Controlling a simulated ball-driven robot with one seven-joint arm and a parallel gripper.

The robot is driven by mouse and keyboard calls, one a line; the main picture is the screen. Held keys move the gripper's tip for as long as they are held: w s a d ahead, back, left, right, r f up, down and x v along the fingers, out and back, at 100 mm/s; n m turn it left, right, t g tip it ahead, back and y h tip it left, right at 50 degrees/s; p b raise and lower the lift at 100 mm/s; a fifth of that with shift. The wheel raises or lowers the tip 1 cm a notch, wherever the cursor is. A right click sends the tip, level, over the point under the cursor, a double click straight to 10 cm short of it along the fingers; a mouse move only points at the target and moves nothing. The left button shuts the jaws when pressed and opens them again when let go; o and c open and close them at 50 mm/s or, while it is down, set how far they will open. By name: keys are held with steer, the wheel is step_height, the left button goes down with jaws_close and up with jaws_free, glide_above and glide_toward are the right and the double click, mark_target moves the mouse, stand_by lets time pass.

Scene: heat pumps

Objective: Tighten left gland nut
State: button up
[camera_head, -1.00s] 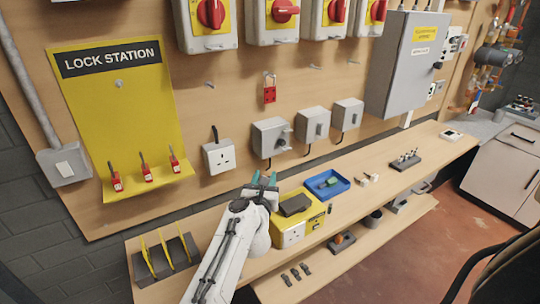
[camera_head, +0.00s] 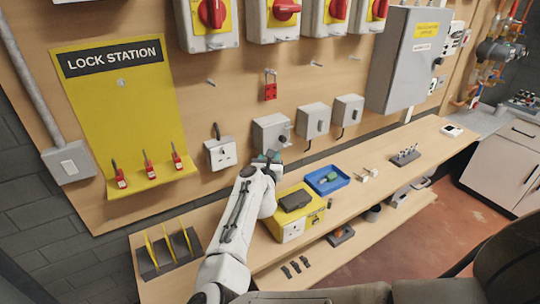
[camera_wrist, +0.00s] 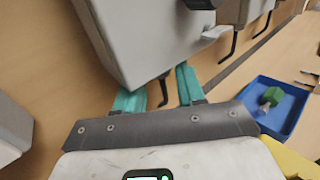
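The left grey isolator box (camera_head: 271,132) is on the wooden wall board, and its corner fills the upper middle of the wrist view (camera_wrist: 140,40). A short black cable or gland (camera_wrist: 164,88) hangs from its underside; I cannot make out a separate nut. My gripper (camera_wrist: 158,92) is open, its two teal fingers just below the box, one on each side of the black piece. I cannot tell whether they touch it. In the head view my gripper (camera_head: 267,160) is right under the left box and hides its underside.
Two similar grey boxes (camera_head: 314,119) are to the right, with black cables below. A white socket (camera_head: 221,153) is on the left. On the bench are a yellow case (camera_head: 292,231), a blue tray (camera_head: 327,180) holding a green item, and a black rack (camera_head: 165,252).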

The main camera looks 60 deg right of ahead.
jaws_close()
steer(key=shift+n+t, duration=0.3)
steer(key=shift+t, duration=0.1)
steer(key=d+n+t+y+b, duration=0.1)
steer(key=n+t+y, duration=0.2)
steer(key=n+y, duration=0.2)
steer(key=s+d+n+t+y+b, duration=0.1)
steer(key=n+t+y, duration=0.3)
steer(key=y, duration=0.5)
steer(key=d+n+t+y+b, duration=0.1)
steer(key=n+t+y+b, duration=0.1)
steer(key=n+y, duration=0.5)
steer(key=shift+s+r+t+y+b, duration=0.1)
steer(key=shift+s+t+y+b, duration=0.2)
steer(key=shift+t, duration=0.4)
steer(key=shift+w+n+y, duration=0.15)
steer(key=shift+n+y, duration=0.15)
steer(key=shift+n, duration=0.1)
